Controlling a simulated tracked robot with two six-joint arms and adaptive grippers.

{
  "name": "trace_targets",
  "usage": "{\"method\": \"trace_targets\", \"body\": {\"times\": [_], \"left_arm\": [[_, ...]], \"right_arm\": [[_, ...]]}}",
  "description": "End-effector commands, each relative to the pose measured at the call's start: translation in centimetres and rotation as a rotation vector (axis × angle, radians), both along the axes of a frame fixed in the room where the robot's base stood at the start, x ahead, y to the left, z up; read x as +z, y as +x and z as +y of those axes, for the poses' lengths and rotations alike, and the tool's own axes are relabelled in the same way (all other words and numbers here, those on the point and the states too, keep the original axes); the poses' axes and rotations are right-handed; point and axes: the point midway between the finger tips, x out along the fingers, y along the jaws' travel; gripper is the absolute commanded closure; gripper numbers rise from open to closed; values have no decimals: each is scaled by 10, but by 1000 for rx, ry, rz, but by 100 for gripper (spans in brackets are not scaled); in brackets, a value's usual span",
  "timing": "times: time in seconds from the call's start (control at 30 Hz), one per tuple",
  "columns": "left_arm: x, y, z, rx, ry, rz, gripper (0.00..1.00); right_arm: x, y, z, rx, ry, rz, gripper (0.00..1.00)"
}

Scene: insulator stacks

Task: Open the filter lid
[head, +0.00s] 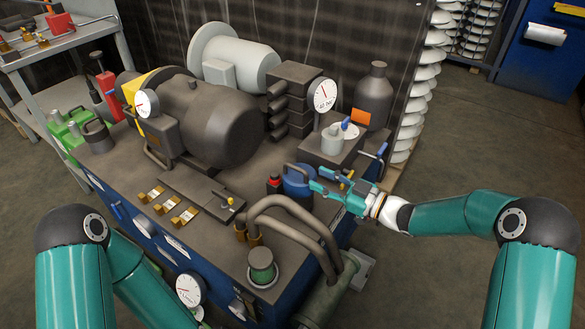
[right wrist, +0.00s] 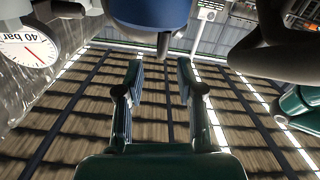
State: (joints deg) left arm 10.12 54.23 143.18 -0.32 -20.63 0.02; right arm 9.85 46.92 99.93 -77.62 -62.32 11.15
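A blue round canister top (head: 297,187), which looks like the filter lid, sits near the right edge of the machine bench, with a dark curved handle over it. My right gripper (head: 316,180) is at its right side in the head view, its fingers pointing left toward it. In the right wrist view the fingers (right wrist: 161,75) are apart with nothing between them. A blue rounded body (right wrist: 150,12) with a dark stem shows just beyond the fingertips at the top. Whether the gripper touches the lid, I cannot tell. My left gripper is not in view; only its arm shows at lower left.
A small dark red-topped bottle (head: 274,185) stands left of the lid. Thick bent pipes (head: 290,215) rise in front. A 40 bar gauge (head: 322,95) and a block with a grey cup (head: 332,137) stand behind. Floor is clear at right.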

Motion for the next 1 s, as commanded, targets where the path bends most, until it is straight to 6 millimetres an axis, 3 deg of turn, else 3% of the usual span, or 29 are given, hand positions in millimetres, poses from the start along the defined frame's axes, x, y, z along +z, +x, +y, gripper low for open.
{"method": "trace_targets", "body": {"times": [0.2, 0.4, 0.83, 1.0], "left_arm": [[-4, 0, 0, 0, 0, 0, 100], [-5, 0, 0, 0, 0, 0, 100], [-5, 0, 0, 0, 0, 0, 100], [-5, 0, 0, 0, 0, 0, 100]], "right_arm": [[-1, 25, 39, 1, 0, -1, 63], [0, 41, 60, -1, 0, -1, 63], [0, 46, 68, -2, 0, 0, 63], [0, 46, 68, -3, 0, 0, 89]]}}
